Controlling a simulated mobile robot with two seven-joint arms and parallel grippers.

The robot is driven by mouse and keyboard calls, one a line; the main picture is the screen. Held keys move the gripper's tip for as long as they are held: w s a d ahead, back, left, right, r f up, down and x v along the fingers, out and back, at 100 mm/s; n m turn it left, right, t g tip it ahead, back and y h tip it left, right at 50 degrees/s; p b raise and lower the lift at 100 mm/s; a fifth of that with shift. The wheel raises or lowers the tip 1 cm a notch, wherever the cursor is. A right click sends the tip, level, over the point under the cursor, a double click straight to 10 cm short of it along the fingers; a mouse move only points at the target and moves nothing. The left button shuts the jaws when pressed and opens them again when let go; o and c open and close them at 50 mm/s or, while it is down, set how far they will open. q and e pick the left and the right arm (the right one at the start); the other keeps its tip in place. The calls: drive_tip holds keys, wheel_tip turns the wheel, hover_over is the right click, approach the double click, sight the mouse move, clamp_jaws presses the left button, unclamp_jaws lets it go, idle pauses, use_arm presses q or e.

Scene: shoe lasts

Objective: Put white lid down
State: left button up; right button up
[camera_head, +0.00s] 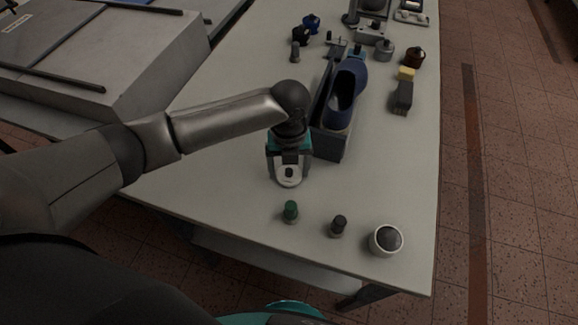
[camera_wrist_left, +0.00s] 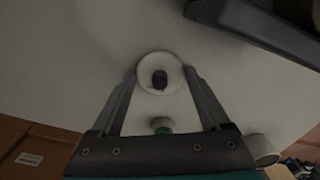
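The white lid (camera_head: 290,183) is a small round disc with a dark knob on top, below my left gripper in the head view. In the left wrist view the lid (camera_wrist_left: 147,68) sits between the two fingertips, which touch its rim on both sides. My left gripper (camera_head: 289,172) points down and is shut on the lid. I cannot tell whether the lid touches the table or hangs slightly above it. My right gripper is not in view.
A white cup (camera_head: 375,241) with dark contents stands near the front right corner. A green bottle (camera_head: 291,212) and a dark bottle (camera_head: 338,227) stand left of it. A grey box with a blue shoe last (camera_head: 345,92) is behind my gripper. The table (camera_head: 215,190) is clear to the left.

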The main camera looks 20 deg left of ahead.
sight(289, 170)
use_arm(q)
drive_tip(key=shift+o, duration=1.4)
wheel_tip(289, 170, up, 12)
drive_tip(key=p, duration=0.2)
drive_tip(key=shift+r, duration=0.2)
